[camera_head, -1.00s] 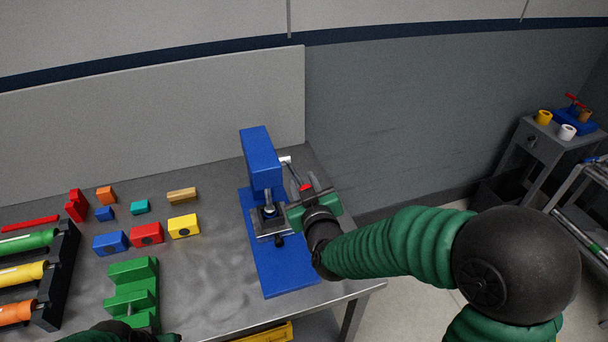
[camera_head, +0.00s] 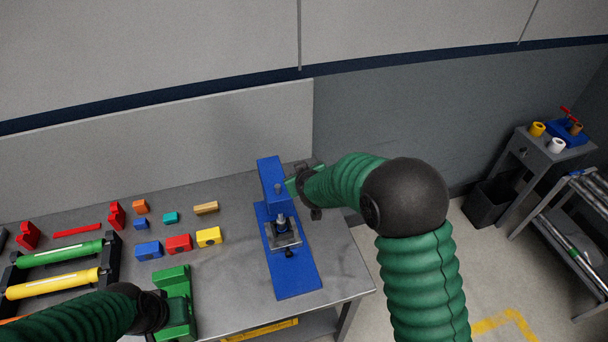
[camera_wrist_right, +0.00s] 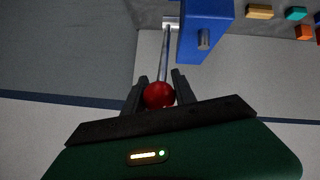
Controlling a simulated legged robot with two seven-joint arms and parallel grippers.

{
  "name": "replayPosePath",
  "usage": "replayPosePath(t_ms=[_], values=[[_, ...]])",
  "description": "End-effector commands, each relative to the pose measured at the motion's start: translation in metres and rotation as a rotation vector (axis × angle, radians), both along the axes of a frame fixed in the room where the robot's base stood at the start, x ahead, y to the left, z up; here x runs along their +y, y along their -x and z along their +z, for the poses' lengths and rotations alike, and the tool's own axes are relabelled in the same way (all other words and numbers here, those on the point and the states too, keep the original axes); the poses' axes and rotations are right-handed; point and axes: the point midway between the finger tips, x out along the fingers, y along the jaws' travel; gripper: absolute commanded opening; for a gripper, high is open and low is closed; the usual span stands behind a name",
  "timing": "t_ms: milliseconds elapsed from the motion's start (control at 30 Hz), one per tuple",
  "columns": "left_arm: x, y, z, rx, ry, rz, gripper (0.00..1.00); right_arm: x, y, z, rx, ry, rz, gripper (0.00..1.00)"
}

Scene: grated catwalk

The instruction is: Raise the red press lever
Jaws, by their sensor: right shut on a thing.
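The blue press (camera_head: 271,175) stands on a blue base plate on the table. Its lever (camera_wrist_right: 165,55) is a thin metal rod ending in a red ball knob (camera_wrist_right: 158,95). In the right wrist view the knob sits between the two dark fingers of my right gripper (camera_wrist_right: 157,88), which is shut on it. In the head view my right gripper (camera_head: 292,185) is at the press head's right side, and the knob is hidden there. My left gripper (camera_head: 178,318) is low at the left by a green stepped block (camera_head: 170,275); its fingers are not clear.
Coloured blocks, including a yellow one (camera_head: 209,237), lie left of the press. A rack with green and yellow tubes (camera_head: 60,254) is farther left. A low panel (camera_head: 180,140) backs the table. A grey cart (camera_head: 545,155) stands far right.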

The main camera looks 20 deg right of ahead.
Motion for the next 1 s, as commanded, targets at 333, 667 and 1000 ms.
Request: replayPosePath(t_ms=[333,667,1000], values=[[0.0,0.0,0.0083,0.0,0.0,0.0,0.0,0.0004,-0.0098,0.0063,-0.002,0.0,0.0,0.0],[0.0,0.0,0.0085,0.0,0.0,0.0,0.0,0.0006,-0.0103,0.0055,-0.001,0.0,0.0,0.0],[0.0,0.0,0.0085,0.0,0.0,0.0,0.0,0.0007,-0.0099,0.0048,0.001,0.0,0.0,0.0]])
